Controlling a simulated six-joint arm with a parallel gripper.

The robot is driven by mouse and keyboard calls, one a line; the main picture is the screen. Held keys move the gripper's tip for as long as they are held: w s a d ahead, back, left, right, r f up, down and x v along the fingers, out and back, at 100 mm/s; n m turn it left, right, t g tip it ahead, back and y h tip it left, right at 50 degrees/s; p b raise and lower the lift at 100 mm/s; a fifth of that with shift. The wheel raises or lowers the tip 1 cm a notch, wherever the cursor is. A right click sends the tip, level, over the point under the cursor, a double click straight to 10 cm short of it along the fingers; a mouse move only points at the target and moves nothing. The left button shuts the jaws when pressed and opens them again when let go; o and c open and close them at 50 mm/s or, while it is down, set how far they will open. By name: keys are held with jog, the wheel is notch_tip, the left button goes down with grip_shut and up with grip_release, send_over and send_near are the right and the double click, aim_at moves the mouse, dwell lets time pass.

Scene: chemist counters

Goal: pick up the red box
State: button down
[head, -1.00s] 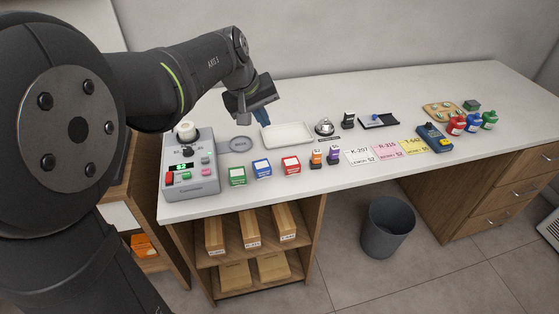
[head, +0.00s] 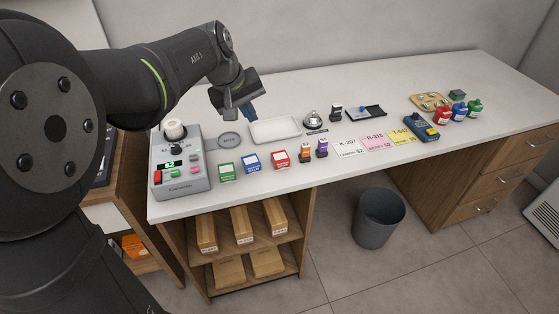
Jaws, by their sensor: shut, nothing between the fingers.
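The red box (head: 281,158) is a small box with a white label on top. My gripper (head: 248,116) has blue fingers, shut and empty. It hangs above the counter at the left end of the white tray, behind and to the left of the red box and apart from it. The finger tips are small in this view.
A grey device (head: 180,167) and a green box (head: 226,172) stand left of the boxes. The white tray (head: 275,130), a bell (head: 313,120) and label cards (head: 375,141) lie behind or to the right. Bottles (head: 459,111) stand far right. A bin (head: 379,218) is on the floor.

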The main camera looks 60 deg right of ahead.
jog(key=c, duration=0.6)
grip_release()
jog(key=shift+c, duration=0.2)
jog(key=n+g+y, duration=0.1)
jog(key=n+g, duration=0.1)
jog(key=n, duration=1.6)
send_near(280, 156)
jog(key=x, duration=0.5)
jog(key=shift+w+a+f, duration=0.15)
jog(key=shift+w+a, duration=0.1)
jog(key=shift+w, duration=0.1)
jog(key=shift+s+x, duration=0.2)
jog(key=shift+x, duration=1.1)
jog(key=shift+s+x, duration=0.15)
jog(key=shift+x, duration=1.15)
